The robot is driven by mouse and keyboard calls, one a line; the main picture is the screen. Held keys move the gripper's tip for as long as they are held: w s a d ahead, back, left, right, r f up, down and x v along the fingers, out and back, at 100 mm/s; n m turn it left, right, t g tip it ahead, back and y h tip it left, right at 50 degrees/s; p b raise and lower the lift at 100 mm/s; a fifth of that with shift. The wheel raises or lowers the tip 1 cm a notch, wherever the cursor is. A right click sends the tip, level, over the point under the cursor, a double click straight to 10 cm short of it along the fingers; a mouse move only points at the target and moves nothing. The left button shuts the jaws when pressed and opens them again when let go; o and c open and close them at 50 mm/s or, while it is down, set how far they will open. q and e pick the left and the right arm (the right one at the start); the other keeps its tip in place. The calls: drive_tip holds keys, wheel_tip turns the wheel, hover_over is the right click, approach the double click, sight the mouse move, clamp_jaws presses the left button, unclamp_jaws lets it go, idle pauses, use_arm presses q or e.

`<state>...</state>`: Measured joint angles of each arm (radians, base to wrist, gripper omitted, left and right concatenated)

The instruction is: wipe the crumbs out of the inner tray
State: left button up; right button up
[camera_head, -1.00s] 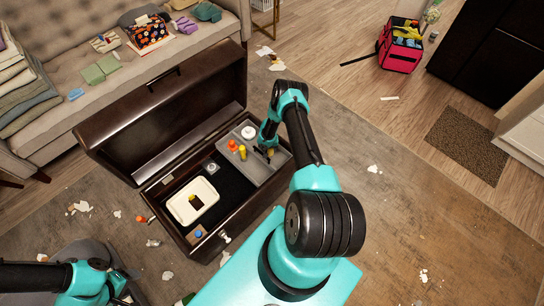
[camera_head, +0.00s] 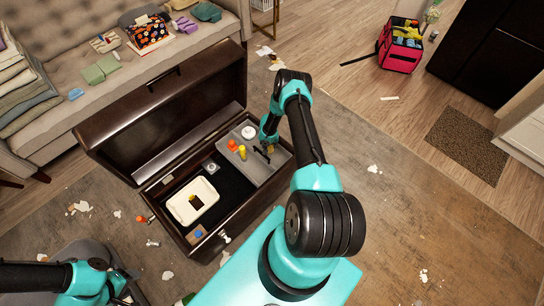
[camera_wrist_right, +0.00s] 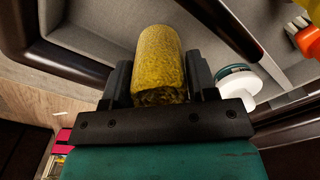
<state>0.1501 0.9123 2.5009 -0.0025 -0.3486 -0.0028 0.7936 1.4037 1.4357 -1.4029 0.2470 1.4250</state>
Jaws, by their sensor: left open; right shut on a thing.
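The grey inner tray (camera_head: 262,166) sits in the right part of the open dark chest (camera_head: 215,222). My right gripper (camera_head: 265,151) is over the tray's right side. In the right wrist view the right gripper (camera_wrist_right: 160,85) is shut on a yellow speckled cylinder (camera_wrist_right: 160,60), like a rolled sponge, with the grey tray wall (camera_wrist_right: 95,40) behind it. Crumbs cannot be made out in the tray. My left gripper (camera_head: 122,290) is open and empty at the lower left, outside the chest, partly cut off from clear view.
A cream dish (camera_head: 180,208) lies in the chest's left part. The raised lid (camera_head: 170,120) blocks the back. Paper scraps litter the floor.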

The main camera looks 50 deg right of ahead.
drive_tip(key=shift+r, duration=5.65)
